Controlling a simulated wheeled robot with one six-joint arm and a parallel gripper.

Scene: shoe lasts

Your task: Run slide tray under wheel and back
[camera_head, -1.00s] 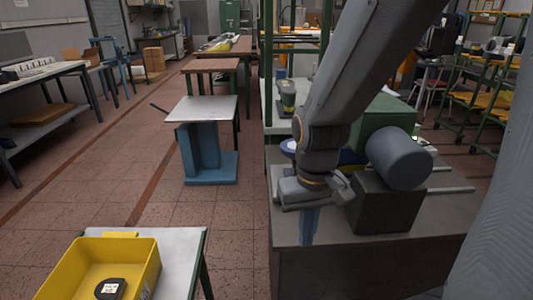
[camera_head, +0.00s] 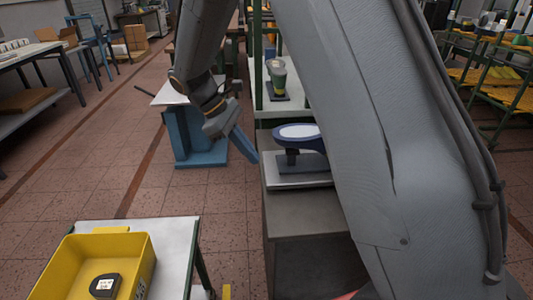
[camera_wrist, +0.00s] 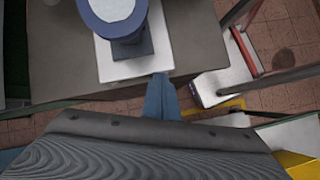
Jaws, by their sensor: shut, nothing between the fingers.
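The slide tray (camera_head: 280,183), a pale flat plate, lies on the grey bench at its left side. On it stands a short dark post with a blue-rimmed, white-topped shoe-shaped piece (camera_head: 297,131). In the wrist view the tray (camera_wrist: 113,66) and the blue-rimmed piece (camera_wrist: 118,12) show from above. My gripper (camera_head: 253,157) has blue fingers, shut and empty, just left of the tray. In the wrist view the fingertips (camera_wrist: 160,80) are close to the tray's edge; whether they touch it I cannot tell. The wheel is hidden, likely behind my arm.
A yellow bin (camera_head: 141,262) with a small dark labelled item (camera_head: 105,286) sits on a side table (camera_head: 178,240) at front left. A blue stand (camera_head: 205,150) is behind my gripper. Tiled floor lies open at left.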

